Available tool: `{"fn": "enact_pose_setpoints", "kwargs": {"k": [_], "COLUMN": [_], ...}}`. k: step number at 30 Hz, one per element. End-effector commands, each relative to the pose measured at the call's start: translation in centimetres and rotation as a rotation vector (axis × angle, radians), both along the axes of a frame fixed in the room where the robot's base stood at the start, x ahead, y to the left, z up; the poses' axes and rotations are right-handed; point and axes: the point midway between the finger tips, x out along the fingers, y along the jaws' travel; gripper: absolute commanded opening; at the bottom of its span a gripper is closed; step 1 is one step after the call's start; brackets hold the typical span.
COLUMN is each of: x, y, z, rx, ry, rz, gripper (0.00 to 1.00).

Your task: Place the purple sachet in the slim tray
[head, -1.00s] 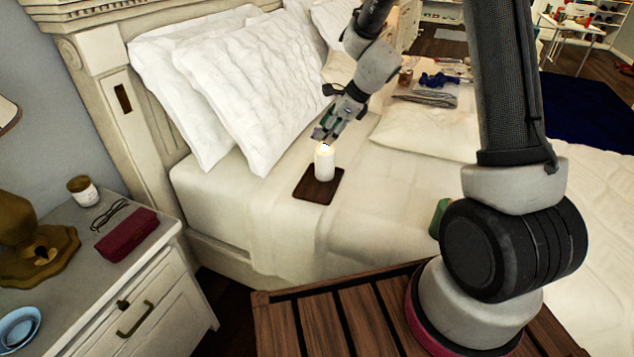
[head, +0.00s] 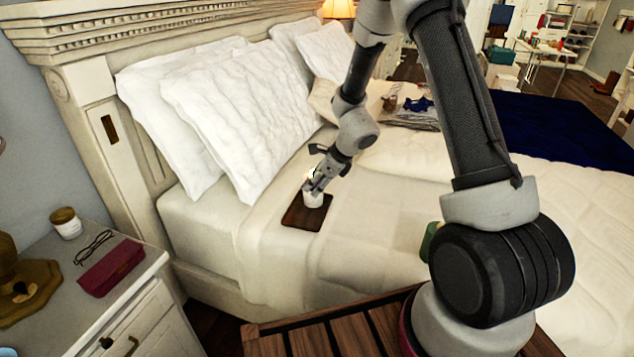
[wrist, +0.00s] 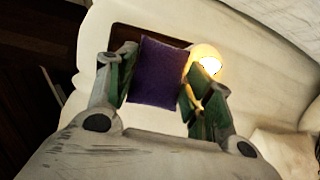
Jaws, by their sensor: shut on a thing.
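The purple sachet (wrist: 158,75) is between the two fingers of my gripper (wrist: 162,80) in the wrist view. My gripper (head: 316,187) is shut on it, over the dark brown slim tray (head: 303,218) on the bed in the head view. I cannot make out the sachet in the head view. A lit white candle (head: 313,201) stands on the tray, partly hidden by my gripper. In the wrist view the candle (wrist: 207,57) glows close beside the sachet and right finger. The tray's dark edge (wrist: 125,36) shows behind the sachet, which hides much of it.
White pillows (head: 232,120) lean on the headboard left of the tray. A nightstand (head: 135,285) holds a maroon case (head: 110,267), glasses (head: 93,247) and a jar (head: 65,223). Folded items lie farther back.

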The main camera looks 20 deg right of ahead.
Motion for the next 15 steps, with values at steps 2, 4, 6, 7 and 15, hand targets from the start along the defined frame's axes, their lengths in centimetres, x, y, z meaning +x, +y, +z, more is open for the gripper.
{"fn": "enact_pose_setpoints", "kwargs": {"k": [2, 4, 6, 7, 15], "x": [0.0, 0.0, 0.0, 0.0, 0.0], "y": [0.0, 0.0, 0.0, 0.0, 0.0], "z": [0.0, 0.0, -0.2, -0.3, -1.2], "rx": [0.0, 0.0, 0.0, 0.0, 0.001], "ry": [0.0, 0.0, 0.0, 0.001, 0.001], "rz": [0.0, 0.0, 0.001, 0.001, 0.0], "gripper": [0.38, 0.38, 0.38, 0.38, 0.38]}}
